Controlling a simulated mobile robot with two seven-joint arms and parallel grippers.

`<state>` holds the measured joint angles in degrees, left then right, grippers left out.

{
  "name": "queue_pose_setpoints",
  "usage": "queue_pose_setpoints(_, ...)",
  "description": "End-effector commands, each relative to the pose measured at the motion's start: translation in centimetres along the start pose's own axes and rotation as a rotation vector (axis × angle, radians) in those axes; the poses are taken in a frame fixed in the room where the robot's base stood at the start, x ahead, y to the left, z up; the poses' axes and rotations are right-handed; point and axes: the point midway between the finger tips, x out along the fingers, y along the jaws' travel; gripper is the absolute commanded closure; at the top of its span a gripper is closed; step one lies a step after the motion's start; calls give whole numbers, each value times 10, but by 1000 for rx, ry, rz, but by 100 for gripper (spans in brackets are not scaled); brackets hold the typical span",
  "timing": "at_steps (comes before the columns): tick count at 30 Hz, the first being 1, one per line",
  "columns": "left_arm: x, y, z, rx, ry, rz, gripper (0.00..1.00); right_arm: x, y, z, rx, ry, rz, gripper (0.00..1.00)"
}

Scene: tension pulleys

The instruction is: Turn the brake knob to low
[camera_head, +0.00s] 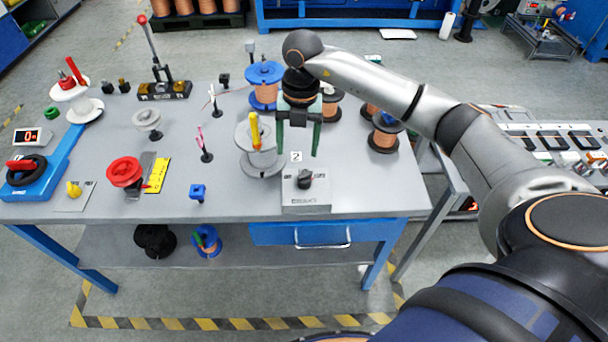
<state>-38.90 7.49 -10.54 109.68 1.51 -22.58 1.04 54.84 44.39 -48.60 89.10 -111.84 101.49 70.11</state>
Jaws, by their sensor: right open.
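The brake box (306,200) is a small grey box near the front edge of the table, right of centre in the head view. Its black brake knob (304,179) sits on top. A white label with a "2" stands behind the knob. My right gripper (297,150) points down above and just behind the knob, with its two green fingers spread apart and nothing between them. The fingertips look apart from the knob. The knob's exact pointer direction is too small to read. My left gripper is not in view.
Copper spools (385,135) stand to the right and behind. The table front (240,208) beside the box is clear.

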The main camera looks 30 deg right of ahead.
Motion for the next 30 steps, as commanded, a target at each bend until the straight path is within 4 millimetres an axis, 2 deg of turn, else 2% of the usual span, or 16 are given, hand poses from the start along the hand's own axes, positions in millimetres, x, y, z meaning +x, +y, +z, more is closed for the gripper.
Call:
queue_pose_setpoints(2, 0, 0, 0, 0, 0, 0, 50, -6, -10, 11, 33, -36, -40, 25)
queue_pose_setpoints(5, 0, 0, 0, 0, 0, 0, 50, -2, -15, 14, 46, -46, -58, 25)
queue_pose_setpoints(8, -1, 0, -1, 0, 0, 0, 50, 12, -16, 14, 45, -44, -59, 25)
queue_pose_setpoints(15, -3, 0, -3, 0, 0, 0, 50, 61, -17, 15, 43, -41, -56, 25)
queue_pose_setpoints(21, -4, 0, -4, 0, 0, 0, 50, 96, -19, 16, 41, -41, -54, 25)
queue_pose_setpoints(25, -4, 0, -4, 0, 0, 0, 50, 109, -19, 18, 41, -43, -53, 25)
queue_pose_setpoints(30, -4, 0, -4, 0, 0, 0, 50, 115, -19, 18, 40, -44, -51, 25)
